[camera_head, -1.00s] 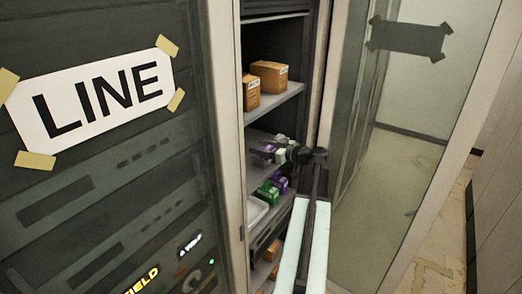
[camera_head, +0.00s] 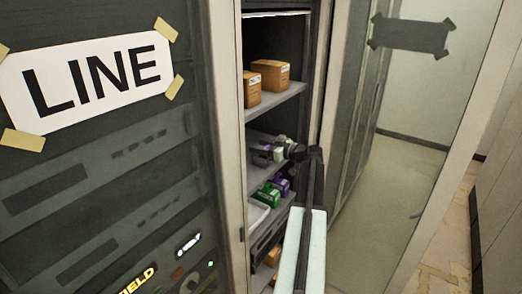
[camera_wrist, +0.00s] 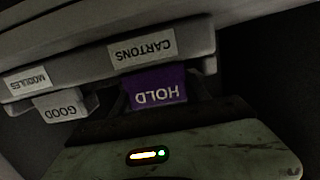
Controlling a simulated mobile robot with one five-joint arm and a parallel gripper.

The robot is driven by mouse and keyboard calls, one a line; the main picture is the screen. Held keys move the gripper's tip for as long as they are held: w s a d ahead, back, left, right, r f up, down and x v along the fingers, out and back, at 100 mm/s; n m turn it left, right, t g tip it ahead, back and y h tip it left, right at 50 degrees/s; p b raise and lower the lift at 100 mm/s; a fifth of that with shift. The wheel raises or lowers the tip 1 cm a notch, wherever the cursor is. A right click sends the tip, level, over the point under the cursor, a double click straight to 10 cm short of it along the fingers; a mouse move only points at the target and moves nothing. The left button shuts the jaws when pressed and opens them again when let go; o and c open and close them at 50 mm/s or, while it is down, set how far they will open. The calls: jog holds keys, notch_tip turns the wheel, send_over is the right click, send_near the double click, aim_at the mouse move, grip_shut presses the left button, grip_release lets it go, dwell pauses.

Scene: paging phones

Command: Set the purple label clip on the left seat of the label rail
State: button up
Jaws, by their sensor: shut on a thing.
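The purple label clip marked HOLD (camera_wrist: 158,87) is in my gripper (camera_wrist: 160,97), whose dark fingers are shut on it. Its lettering is upside down in the wrist view. The clip is against or very close to the grey label rail (camera_wrist: 85,68), directly by the CARTONS label (camera_wrist: 142,51). I cannot tell whether it is seated. A pale clip marked GOOD (camera_wrist: 60,107) is on the rail by the MODULES label (camera_wrist: 28,80). In the head view, my gripper (camera_head: 272,152) is at the middle shelf inside the cabinet, with little of the clip visible.
Cardboard boxes (camera_head: 270,75) stand on the shelf above. The cabinet's side frames (camera_head: 226,120) leave a narrow opening.

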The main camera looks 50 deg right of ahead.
jog(key=shift+f, duration=0.1)
jog(key=o, duration=1.3)
jog(key=shift+r, duration=0.25)
jog(key=s, duration=0.4)
jog(key=s+r+p, duration=0.1)
jog(key=s, duration=0.3)
jog(key=s+d, duration=0.1)
jog(key=s, duration=0.2)
jog(key=shift+s+r+p, duration=0.3)
jog(key=shift+s+p, duration=0.1)
